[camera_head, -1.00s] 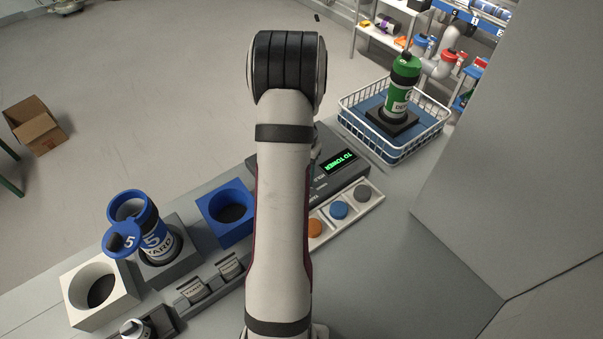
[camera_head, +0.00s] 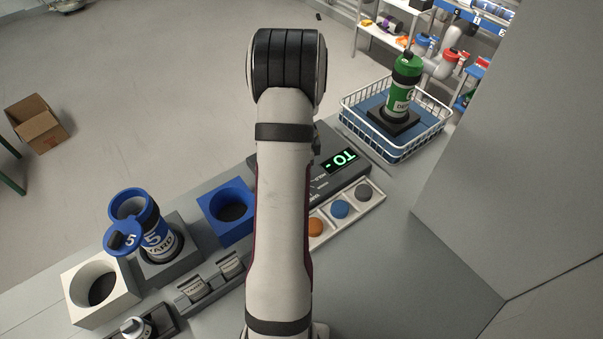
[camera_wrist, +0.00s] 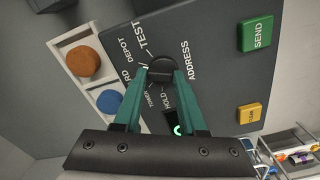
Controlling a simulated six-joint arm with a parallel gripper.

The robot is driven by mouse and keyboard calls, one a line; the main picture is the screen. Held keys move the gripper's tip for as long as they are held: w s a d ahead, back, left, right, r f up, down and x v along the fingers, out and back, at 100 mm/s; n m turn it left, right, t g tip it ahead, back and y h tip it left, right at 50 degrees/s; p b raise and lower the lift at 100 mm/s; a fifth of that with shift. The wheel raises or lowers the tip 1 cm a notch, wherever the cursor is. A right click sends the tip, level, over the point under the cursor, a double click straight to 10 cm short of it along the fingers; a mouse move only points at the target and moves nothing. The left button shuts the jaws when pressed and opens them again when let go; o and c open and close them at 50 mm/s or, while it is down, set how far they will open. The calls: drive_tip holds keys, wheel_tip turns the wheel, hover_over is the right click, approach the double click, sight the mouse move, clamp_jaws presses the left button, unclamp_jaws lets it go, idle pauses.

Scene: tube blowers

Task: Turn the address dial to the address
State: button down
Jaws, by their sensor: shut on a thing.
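The address dial (camera_wrist: 161,66) is a round black knob on the dark grey panel (camera_wrist: 205,45) in the wrist view. White labels around it read TEST, DEPOT, TOWER, HOLD and a partly hidden one ending in RD. My gripper (camera_wrist: 163,76) has teal fingers shut on the dial from both sides. I cannot tell clearly which label the knob's mark points to. My arm hides the dial and gripper there.
A green SEND button (camera_wrist: 257,34) and a yellow button (camera_wrist: 249,114) sit on the panel. Orange (camera_head: 315,227) and blue (camera_head: 340,209) discs lie in a white tray. A blue tube (camera_head: 148,225) stands left; a green one (camera_head: 402,90) is in a wire basket (camera_head: 433,133).

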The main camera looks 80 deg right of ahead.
drive_tip(key=shift+m, duration=1.1)
drive_tip(key=shift+c, duration=2.3)
unclamp_jaws()
wheel_tip(320, 180, up, 16)
drive_tip(key=shift+f, duration=0.1)
